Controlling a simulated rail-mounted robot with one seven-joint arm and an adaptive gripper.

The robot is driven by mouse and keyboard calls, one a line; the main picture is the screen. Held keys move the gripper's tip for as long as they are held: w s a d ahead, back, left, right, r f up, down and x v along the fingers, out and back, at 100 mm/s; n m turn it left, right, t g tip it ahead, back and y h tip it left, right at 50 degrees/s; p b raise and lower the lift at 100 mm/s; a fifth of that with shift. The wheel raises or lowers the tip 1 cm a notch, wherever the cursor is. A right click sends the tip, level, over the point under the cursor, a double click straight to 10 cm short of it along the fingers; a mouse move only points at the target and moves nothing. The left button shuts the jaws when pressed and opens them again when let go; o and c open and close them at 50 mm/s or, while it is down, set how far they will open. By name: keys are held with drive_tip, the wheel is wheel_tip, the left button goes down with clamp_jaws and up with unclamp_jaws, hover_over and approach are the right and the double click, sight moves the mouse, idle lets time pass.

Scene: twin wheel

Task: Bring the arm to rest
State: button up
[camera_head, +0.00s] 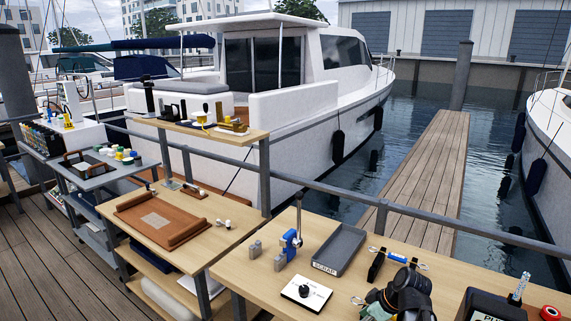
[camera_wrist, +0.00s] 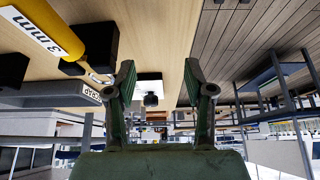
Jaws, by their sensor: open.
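My gripper (camera_wrist: 159,72) is open, its two green-grey fingers spread with nothing between them in the wrist view. In the head view my dark and greenish gripper (camera_head: 378,302) is low over the near wooden workbench, right of the middle. The wrist view looks upside down along the bench. A yellow tool marked 3 mm (camera_wrist: 50,22) is left of the fingers, apart from them, with its metal tip pointing toward the left finger. A white plate with a black knob (camera_wrist: 151,88) shows beyond the fingers; it also shows in the head view (camera_head: 305,293).
A grey SCRAP tray (camera_head: 341,249) and a blue clamp-like device (camera_head: 291,241) are on the workbench. A black box (camera_head: 490,306) and a red ring (camera_head: 550,313) are at right. A second bench with a brown tray (camera_head: 130,203) is at left. A railing (camera_head: 460,232) runs behind.

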drive_tip(key=s+a+f+m+g+y+p, duration=0.15)
drive_tip(key=s+a+f, duration=0.25)
drive_tip(key=a, duration=0.6)
drive_tip(key=s+f+m+g+h+b, duration=0.15)
drive_tip(key=s+f, duration=0.25)
drive_tip(key=f, duration=0.4)
drive_tip(key=s+f+m+g, duration=0.1)
drive_tip(key=s+f+m, duration=0.1)
drive_tip(key=s+f, duration=0.45)
drive_tip(key=s+d+f+m+g+h+b, duration=0.1)
drive_tip(key=s+f+m+g+h+b, duration=0.1)
drive_tip(key=s+f, duration=0.9)
drive_tip(key=s+d+f+m+g+h+b, duration=0.2)
drive_tip(key=s+f+m+g, duration=0.1)
drive_tip(key=s+f, duration=0.8)
drive_tip(key=shift+s+d+f+m+g+h, duration=0.25)
drive_tip(key=shift+s+m+g, duration=0.2)
drive_tip(key=shift+s, duration=0.45)
